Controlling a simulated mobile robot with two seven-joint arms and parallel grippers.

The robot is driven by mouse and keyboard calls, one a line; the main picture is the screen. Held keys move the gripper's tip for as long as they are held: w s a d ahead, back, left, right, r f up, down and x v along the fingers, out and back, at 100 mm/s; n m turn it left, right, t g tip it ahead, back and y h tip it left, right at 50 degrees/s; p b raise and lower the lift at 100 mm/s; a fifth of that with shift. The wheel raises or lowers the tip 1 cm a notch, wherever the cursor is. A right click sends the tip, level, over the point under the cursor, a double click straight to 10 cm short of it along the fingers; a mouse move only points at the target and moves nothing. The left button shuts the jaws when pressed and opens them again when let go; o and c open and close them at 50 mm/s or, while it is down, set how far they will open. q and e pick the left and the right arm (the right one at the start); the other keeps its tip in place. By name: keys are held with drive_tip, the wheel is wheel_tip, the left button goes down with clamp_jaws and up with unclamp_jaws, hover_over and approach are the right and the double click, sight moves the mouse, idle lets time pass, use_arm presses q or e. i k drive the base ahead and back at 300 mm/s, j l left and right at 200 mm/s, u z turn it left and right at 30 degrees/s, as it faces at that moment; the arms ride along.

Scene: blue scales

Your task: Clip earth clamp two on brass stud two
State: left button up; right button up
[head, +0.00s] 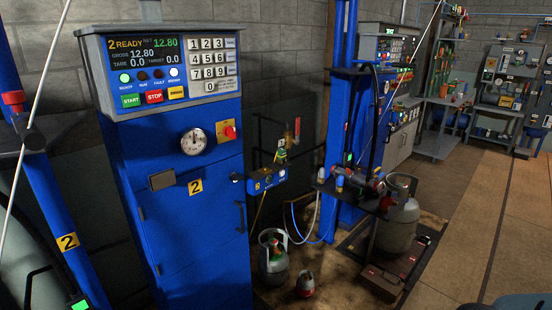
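A small blue bracket box (268,180) with a yellow number 2 label is fixed low on the wall, right of the blue cabinet. A small yellow-green item (281,155), which may be earth clamp two, sits just above the box's right end. A thin yellow cable (260,212) hangs below the box. Brass stud two is too small to make out, so I cannot tell whether the clamp touches it. Neither of my grippers is in view.
Scale cabinet two (190,240) stands tall at left centre, beside a blue post (66,230). A grey-green cylinder (273,258) and a small red-topped one (306,284) stand on the floor below the box. A larger cylinder (397,222) stands on the scale at right.

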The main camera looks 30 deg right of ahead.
sight(282, 154)
drive_tip(key=l+u, duration=0.25)
drive_tip(key=u, duration=0.2)
drive_tip(key=l+u, duration=0.25)
drive_tip(key=u, duration=0.15)
drive_tip(key=l+u, duration=0.2)
drive_tip(key=l, duration=0.25)
drive_tip(key=k+l+u, duration=0.25)
drive_tip(key=l, duration=0.2)
drive_tip(key=k+l+u, duration=0.1)
drive_tip(key=l, duration=0.35)
drive_tip(key=k+l+u, duration=0.1)
drive_tip(key=l, duration=0.35)
drive_tip(key=k+l, duration=0.15)
drive_tip(key=l, duration=0.2)
drive_tip(key=k+l, duration=0.1)
drive_tip(key=l, duration=0.25)
drive_tip(key=k+l, duration=0.15)
drive_tip(key=l, duration=0.2)
drive_tip(key=k+l, duration=0.15)
drive_tip(key=l, duration=0.2)
drive_tip(key=k+l, duration=0.1)
drive_tip(key=l, duration=0.2)
